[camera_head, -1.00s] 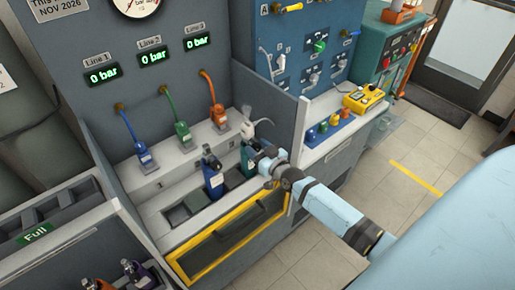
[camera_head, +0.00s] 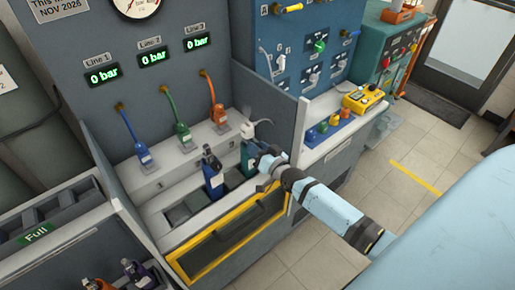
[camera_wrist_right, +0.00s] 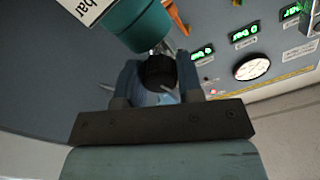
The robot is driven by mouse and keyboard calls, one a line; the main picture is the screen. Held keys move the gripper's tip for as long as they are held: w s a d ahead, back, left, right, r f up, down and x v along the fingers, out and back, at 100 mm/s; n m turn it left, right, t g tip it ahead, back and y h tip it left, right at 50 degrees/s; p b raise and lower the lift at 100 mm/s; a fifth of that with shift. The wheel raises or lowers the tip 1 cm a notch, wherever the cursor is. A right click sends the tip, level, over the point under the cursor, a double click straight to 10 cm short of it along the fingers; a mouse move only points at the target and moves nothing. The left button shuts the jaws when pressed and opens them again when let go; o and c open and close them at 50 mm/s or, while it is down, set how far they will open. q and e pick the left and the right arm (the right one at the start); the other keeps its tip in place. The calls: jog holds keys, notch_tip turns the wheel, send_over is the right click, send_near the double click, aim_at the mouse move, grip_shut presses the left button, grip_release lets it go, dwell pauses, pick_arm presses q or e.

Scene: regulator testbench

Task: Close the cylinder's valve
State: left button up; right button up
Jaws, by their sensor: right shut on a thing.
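A teal cylinder (camera_head: 249,158) stands in the bench trough below the gauge panel. In the right wrist view the teal cylinder (camera_wrist_right: 135,22) shows up close, with a black round valve knob (camera_wrist_right: 159,72) at its end. My right gripper (camera_wrist_right: 158,76) has its two fingers on either side of this knob and is shut on it. In the head view my right gripper (camera_head: 262,157) is at the top of the teal cylinder and partly hides it. A dark blue cylinder (camera_head: 213,178) stands to its left, apart from the gripper. My left gripper is not in view.
A white hose fitting (camera_head: 256,130) is close behind the gripper. Blue, green and orange (camera_head: 217,112) hoses hang from the panel, whose three displays read 0 bar. A side wall (camera_head: 298,130) bounds the trough at right; a yellow-framed front panel (camera_head: 225,240) is below.

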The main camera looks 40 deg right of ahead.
jog(key=shift+m, duration=1.3)
jog(key=o, duration=0.9)
jog(key=shift+o, duration=0.2)
jog(key=s+d+b, duration=0.1)
jog(key=s, duration=1.2)
jog(key=shift+s+b, duration=0.35)
jog(key=shift+s, duration=0.05)
